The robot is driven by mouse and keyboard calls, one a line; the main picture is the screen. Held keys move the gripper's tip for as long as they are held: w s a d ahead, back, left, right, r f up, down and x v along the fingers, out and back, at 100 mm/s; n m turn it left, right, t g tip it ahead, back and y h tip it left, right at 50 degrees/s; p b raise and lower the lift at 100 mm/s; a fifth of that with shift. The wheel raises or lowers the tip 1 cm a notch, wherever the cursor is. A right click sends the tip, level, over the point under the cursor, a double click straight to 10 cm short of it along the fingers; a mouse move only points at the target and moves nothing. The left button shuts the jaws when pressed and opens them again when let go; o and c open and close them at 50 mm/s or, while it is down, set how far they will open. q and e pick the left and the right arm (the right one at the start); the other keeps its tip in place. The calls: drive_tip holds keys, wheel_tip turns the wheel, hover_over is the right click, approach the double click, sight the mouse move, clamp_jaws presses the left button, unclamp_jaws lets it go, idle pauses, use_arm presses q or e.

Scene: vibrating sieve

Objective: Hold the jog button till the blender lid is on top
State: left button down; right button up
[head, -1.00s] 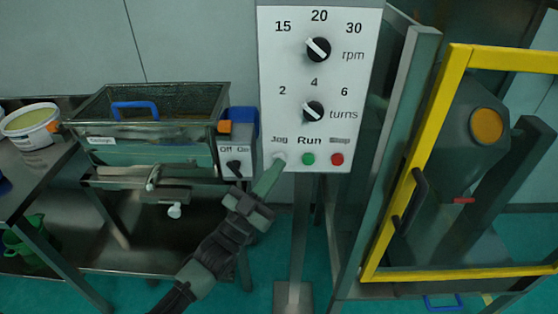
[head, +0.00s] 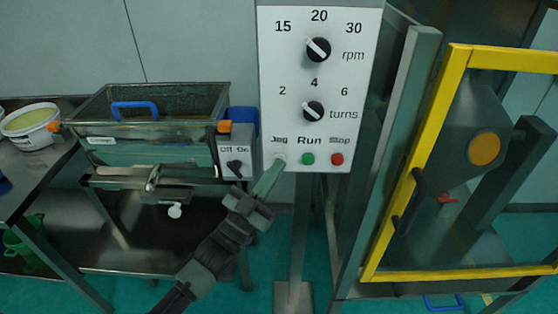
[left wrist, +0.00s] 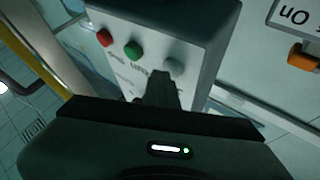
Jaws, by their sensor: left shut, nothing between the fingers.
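The blender vessel (head: 465,118) is grey and hangs tilted behind the yellow-framed guard door. Its orange lid (head: 485,149) faces forward, low on the vessel's right, not on top. A red part (head: 447,198) shows below the vessel. My right gripper is not in view.
The green Run button (head: 308,159) and red Stop button (head: 337,159) sit right of Jog. The sieve (head: 150,135) with a blue handle stands at left, its Off/On switch (head: 235,168) near my arm. A white tub (head: 32,122) stands far left.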

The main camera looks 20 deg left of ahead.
use_arm(q)
drive_tip(key=shift+s, duration=0.1)
idle(0.7)
drive_tip(key=shift+s+d+p, duration=0.2)
drive_tip(key=shift+s+p, duration=0.2)
drive_tip(key=shift+s, duration=0.4)
drive_tip(key=s+p, duration=0.1)
drive_tip(key=s, duration=0.1)
drive_tip(key=s+d+p, duration=0.1)
drive_tip(key=s, duration=0.1)
drive_tip(key=shift+s+d, duration=0.2)
drive_tip(key=shift+s, duration=0.2)
idle(0.5)
